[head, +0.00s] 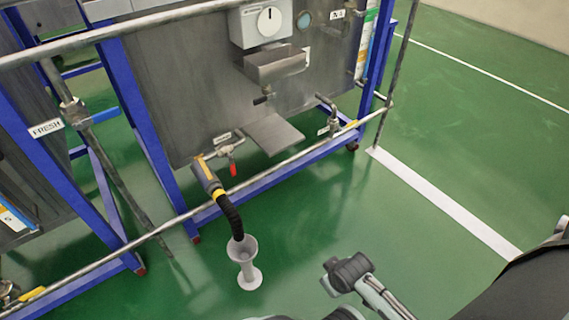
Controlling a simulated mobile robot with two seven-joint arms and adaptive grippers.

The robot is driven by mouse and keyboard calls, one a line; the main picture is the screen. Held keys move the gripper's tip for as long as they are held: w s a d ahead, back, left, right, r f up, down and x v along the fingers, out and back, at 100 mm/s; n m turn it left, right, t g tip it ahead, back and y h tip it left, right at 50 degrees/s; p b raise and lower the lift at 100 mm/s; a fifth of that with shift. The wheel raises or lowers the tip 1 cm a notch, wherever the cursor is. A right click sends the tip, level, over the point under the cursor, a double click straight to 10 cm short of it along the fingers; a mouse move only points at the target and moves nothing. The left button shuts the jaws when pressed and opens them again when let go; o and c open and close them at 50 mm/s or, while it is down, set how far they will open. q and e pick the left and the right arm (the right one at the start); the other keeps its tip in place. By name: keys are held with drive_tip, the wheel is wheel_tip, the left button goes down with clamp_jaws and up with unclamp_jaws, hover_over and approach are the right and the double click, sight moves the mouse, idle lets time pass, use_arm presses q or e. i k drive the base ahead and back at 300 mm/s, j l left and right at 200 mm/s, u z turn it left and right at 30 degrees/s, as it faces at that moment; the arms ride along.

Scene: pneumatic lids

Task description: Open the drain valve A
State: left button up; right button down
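A small valve with a red handle (233,169) sits low on the front of the grey metal tank (190,95). The handle hangs down, and a small label (221,138) is above it, too small to read. A second pipe fitting (333,122) sits further right with its own small label. I cannot tell which label reads A. My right gripper (348,272) shows partly at the bottom, apart from both valves and holding nothing that I can see. Its opening is unclear. My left gripper cannot be made out.
A yellow-grey pipe with a black hose (231,216) ends at a white floor funnel (245,262). A metal rail (290,160) and blue frame (270,181) run in front of the tank. Green floor (470,130) is clear at right.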

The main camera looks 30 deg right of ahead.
sight(232, 166)
drive_tip(key=z, duration=0.4)
drive_tip(key=i+l, duration=0.15)
drive_tip(key=l, duration=0.25)
drive_tip(key=i+l+u, duration=0.1)
drive_tip(key=l, duration=0.25)
drive_tip(key=i+l, duration=0.15)
drive_tip(key=l, duration=0.25)
drive_tip(key=i+l+u, duration=0.1)
drive_tip(key=l, duration=0.3)
drive_tip(key=i+l, duration=0.15)
drive_tip(key=l, duration=0.25)
drive_tip(key=i+l, duration=0.1)
drive_tip(key=l, duration=0.3)
drive_tip(key=u, duration=0.05)
